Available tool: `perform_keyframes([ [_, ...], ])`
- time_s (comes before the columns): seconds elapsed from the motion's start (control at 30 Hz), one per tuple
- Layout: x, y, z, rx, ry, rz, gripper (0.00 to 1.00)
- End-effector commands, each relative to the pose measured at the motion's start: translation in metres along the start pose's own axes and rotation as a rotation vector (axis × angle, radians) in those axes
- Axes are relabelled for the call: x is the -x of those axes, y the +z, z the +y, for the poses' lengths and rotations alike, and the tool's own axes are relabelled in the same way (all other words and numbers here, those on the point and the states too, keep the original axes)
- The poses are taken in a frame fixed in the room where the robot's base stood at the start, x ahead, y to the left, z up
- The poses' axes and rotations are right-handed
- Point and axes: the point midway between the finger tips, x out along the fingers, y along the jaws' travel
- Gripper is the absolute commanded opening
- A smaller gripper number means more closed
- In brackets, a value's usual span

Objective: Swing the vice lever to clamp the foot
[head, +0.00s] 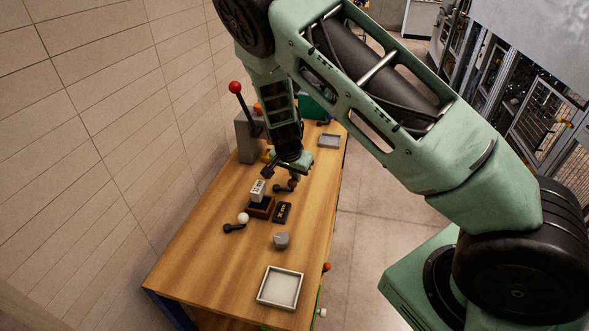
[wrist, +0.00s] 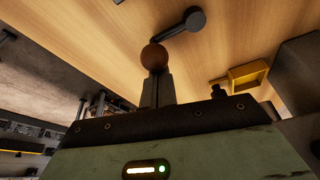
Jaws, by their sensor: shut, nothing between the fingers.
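A black lever with a brown ball knob (head: 292,183) lies on the bench; in the wrist view its knob (wrist: 154,57) shows just past my fingertips, with its round black pivot (wrist: 195,19) beyond. My gripper (wrist: 157,76) is shut and empty, pointing down at the knob; whether it touches is unclear. A second black lever with a white ball knob (head: 243,218) lies nearer the front. Between them a pale grey block (head: 258,188) sits on a dark brown base (head: 260,209). I cannot tell which lever is the vice's.
A black plate (head: 282,212), a grey round knob (head: 281,241) and a white tray (head: 281,288) are on the wooden bench (head: 215,270). A wall borders the left.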

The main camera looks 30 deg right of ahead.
Motion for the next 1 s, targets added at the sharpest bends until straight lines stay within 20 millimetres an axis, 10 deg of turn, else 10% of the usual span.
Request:
perform_keyframes([
  [0.43,0.006,0.018,0.008,-0.322,0.104,0.001,0.00],
  [1.0,0.008,0.025,0.010,-0.319,0.103,-0.002,0.00],
])
